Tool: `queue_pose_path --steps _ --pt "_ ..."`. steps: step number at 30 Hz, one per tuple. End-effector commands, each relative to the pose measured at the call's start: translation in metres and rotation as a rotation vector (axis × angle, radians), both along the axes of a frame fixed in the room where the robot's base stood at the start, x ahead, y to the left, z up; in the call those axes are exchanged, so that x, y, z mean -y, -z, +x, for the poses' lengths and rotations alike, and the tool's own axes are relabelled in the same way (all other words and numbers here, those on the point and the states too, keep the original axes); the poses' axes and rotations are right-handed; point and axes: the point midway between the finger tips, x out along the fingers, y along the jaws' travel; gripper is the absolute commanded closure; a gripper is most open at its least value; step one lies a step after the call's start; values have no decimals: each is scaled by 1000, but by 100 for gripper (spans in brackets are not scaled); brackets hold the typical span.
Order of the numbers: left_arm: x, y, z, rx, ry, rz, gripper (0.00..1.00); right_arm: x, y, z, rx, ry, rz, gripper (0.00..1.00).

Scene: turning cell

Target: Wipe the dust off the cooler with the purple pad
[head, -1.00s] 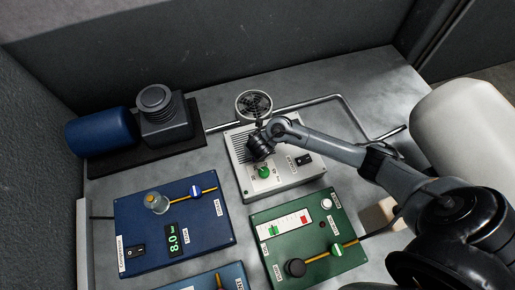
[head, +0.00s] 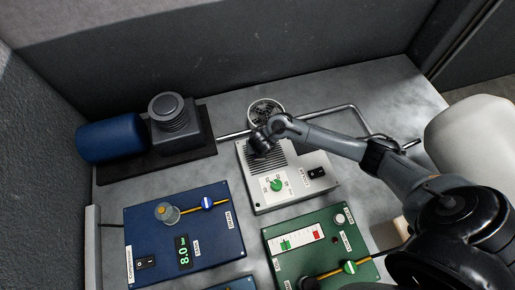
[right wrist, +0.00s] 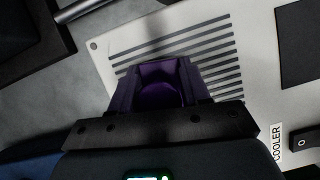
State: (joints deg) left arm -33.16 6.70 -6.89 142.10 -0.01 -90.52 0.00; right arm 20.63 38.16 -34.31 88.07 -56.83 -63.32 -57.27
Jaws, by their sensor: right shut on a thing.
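The cooler (head: 320,193) is a light grey box with dark vent slots, a green knob and a black switch, in the middle of the head view. Its slotted top and COOLER label (right wrist: 278,143) show in the right wrist view. My right gripper (head: 262,143) is over the slotted back left part of the cooler. In the right wrist view it is shut on the purple pad (right wrist: 160,80), which is at the slots. I cannot tell whether the pad touches the surface. Dust is not clearly visible. My left gripper is not in view.
A round fan (head: 266,108) and a metal pipe (head: 345,108) lie just behind the cooler. A blue panel (head: 150,225) is at the left and a green panel (head: 352,248) in front. A blue cylinder with a dark motor (head: 172,130) stands at the back left.

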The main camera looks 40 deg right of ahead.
Motion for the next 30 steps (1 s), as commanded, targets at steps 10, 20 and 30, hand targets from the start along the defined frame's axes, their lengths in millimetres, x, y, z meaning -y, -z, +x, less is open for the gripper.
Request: queue_pose_path --steps 10,20,30 --pt "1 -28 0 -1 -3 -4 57 5 -34 -1 0 5 -3 82" --pt "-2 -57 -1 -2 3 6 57 8 -63 -2 2 10 -2 82" --pt "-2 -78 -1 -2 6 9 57 9 -83 -3 3 14 -1 82"
